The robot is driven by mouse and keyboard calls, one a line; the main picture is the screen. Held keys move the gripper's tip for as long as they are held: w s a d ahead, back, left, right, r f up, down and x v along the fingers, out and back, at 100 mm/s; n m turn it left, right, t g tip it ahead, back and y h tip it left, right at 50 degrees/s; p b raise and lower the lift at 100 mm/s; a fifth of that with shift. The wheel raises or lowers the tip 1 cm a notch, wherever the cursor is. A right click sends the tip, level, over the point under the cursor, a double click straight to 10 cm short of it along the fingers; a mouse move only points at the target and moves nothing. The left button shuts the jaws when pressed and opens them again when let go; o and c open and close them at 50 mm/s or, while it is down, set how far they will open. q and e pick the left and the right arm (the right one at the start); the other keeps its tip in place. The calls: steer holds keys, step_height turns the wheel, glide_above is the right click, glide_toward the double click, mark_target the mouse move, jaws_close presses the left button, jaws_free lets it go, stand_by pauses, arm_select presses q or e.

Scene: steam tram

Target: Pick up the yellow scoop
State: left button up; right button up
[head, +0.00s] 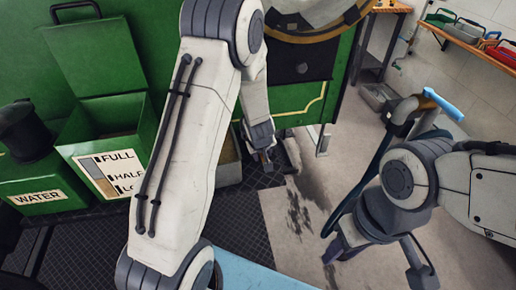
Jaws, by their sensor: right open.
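I cannot make out a yellow scoop for certain. My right gripper (382,262) is open and empty, low at the right over the floor, far from that shelf. My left gripper (264,158) hangs pointing down past the middle, in front of the green tram body. Its fingers are small and partly hidden, so I cannot tell its opening.
A green bin with a FULL/HALF gauge (105,168) and a WATER box (38,196) stand at the left. A wooden shelf (462,42) holds several containers. A grey stand with a blue piece (443,104) rises behind my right arm. Floor between the arms is clear.

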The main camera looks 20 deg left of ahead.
arm_select(q)
jaws_close()
steer(key=shift+r, duration=0.15)
steer(key=shift+r+p, duration=0.55)
step_height(320, 180, up, 4)
steer(key=p, duration=0.3)
steer(key=shift+d, duration=0.1)
steer(key=s+d+r+p, duration=0.5)
steer(key=d, duration=0.5)
steer(key=shift+s+r, duration=0.15)
steer(key=shift+r, duration=0.2)
